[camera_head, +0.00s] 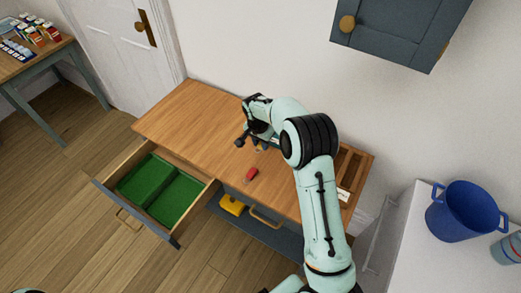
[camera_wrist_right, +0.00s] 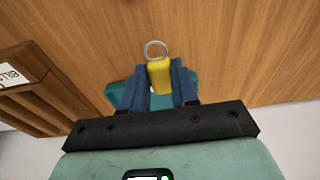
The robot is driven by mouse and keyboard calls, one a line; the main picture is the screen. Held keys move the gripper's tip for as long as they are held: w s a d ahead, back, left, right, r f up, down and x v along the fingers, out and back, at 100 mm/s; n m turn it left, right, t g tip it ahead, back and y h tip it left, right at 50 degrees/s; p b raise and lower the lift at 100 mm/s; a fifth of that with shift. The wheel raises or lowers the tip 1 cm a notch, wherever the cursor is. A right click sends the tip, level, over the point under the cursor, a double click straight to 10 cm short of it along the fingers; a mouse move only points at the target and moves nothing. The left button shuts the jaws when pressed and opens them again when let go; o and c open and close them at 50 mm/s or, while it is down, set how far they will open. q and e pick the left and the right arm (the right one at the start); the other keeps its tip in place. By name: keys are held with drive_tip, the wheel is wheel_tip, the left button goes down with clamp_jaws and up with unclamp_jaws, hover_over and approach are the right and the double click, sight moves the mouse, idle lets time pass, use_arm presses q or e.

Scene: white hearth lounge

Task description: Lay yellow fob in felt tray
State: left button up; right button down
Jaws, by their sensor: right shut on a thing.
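The yellow fob (camera_wrist_right: 159,76), with a metal ring at its end, is between the blue fingers of my right gripper (camera_wrist_right: 158,84) in the right wrist view. The gripper is shut on it. In the head view my right gripper (camera_head: 257,141) is over the wooden desk top, and my arm hides part of the desk. A green felt-lined tray (camera_head: 147,178) with a divider sits in the pulled-out drawer at left, apart from the gripper. My left gripper is not in view.
A red object (camera_head: 252,174) lies on the desk (camera_head: 187,112). A slatted wooden holder (camera_head: 350,168) stands at its right end. A yellow object (camera_head: 232,205) sits on the shelf below. A blue bucket (camera_head: 462,211) stands at right. The desk's left half is clear.

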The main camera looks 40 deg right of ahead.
sight(261, 155)
drive_tip(key=shift+f, duration=2.25)
drive_tip(key=shift+f, duration=0.2)
drive_tip(key=c, duration=0.9)
unclamp_jaws()
drive_tip(key=shift+o, duration=0.2)
